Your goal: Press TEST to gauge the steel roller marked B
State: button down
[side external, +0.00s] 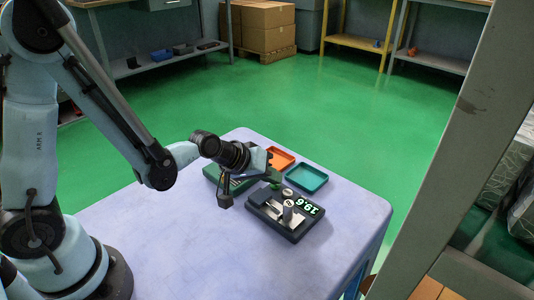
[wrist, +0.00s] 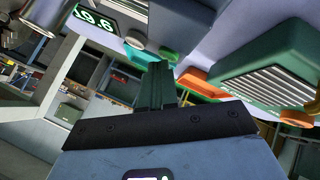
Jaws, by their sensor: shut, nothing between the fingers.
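The dark gauge (side external: 288,225) stands on the table, its lit display reading 19.6. A pale round knob (wrist: 135,39) lies near my fingertips; I cannot read any TEST label. My gripper (side external: 275,184) is shut and empty, its green fingers just above the far side of the gauge. In the wrist view the fingers (wrist: 159,68) are together; contact cannot be told.
A green slotted block (side external: 213,172) stands behind my gripper, partly hidden. An orange tray (side external: 279,151) and a teal tray (side external: 323,181) lie at the table's far side. The table (side external: 165,235) is clear at the front left. A grey post (side external: 455,140) crosses the right foreground.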

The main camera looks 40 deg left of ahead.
jog(key=shift+r, duration=0.75)
jog(key=shift+r, duration=2.5)
jog(key=m+g+y, duration=0.2)
jog(key=m+y, duration=0.1)
jog(key=m, duration=0.2)
send_near(270, 188)
jog(key=s+a+r, duration=0.6)
jog(key=s, duration=0.1)
jog(key=shift+a+r, duration=0.15)
jog(key=shift+a, duration=0.05)
